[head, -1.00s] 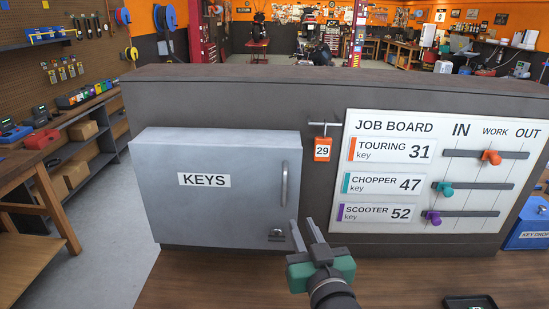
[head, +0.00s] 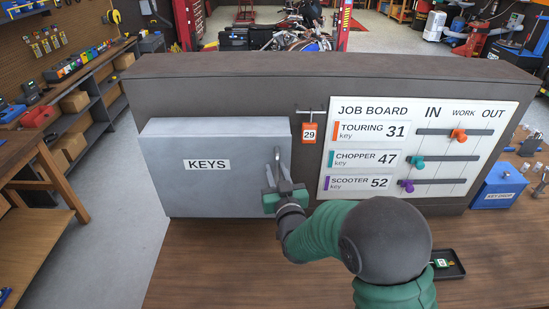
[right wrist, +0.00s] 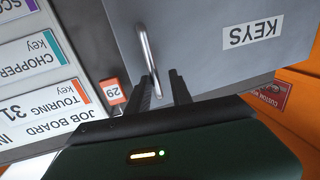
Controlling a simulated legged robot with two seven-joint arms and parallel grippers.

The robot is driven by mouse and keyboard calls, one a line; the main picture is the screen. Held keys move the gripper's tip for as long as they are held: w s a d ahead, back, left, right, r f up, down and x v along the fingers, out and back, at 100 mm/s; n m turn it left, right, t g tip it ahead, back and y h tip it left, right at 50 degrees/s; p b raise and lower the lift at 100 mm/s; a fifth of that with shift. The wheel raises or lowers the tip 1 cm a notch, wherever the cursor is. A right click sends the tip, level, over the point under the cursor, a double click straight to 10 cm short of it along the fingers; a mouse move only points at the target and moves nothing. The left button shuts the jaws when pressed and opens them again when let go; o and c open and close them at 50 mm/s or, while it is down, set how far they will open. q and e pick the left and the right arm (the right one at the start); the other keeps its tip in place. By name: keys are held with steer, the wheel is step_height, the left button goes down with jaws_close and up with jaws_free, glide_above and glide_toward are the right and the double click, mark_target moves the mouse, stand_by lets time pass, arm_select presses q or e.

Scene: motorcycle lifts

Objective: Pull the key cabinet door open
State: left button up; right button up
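The grey key cabinet (head: 215,195) with the "KEYS" label stands at the left of the panel, and its door looks closed. Its upright metal bar handle (head: 277,158) is near the door's right edge. My right gripper (head: 282,178) is at the handle, covering its lower part and the lock area. In the right wrist view the handle (right wrist: 147,50) runs down between my two dark fingers (right wrist: 164,84), which stand apart with space beside the bar. I cannot tell whether either finger touches it. My left gripper is not in view.
Right of the cabinet, an orange tag "29" (head: 309,132) hangs from a hook beside the white job board (head: 375,108). A blue key-drop box (head: 497,187) and a black tray (head: 452,272) are on the wooden counter (head: 220,265) at right. The counter before the cabinet is clear.

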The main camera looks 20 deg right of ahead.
mark_target(278, 168)
steer(key=shift+w+a+r, duration=0.15)
steer(key=shift+w+r, duration=0.05)
steer(key=shift+w, duration=0.4)
steer(key=shift+w+d+f, duration=0.1)
steer(key=shift+w+d, duration=0.1)
steer(key=shift+w, duration=0.1)
steer(key=shift+w+d+f, duration=0.3)
steer(key=shift+w+d, duration=0.2)
steer(key=shift+s+d, duration=0.1)
steer(key=shift+d, duration=0.05)
steer(key=shift+c, duration=1.4)
jaws_close()
steer(key=shift+a+r, duration=0.1)
steer(key=shift+a, duration=0.3)
steer(key=shift+d, duration=0.25)
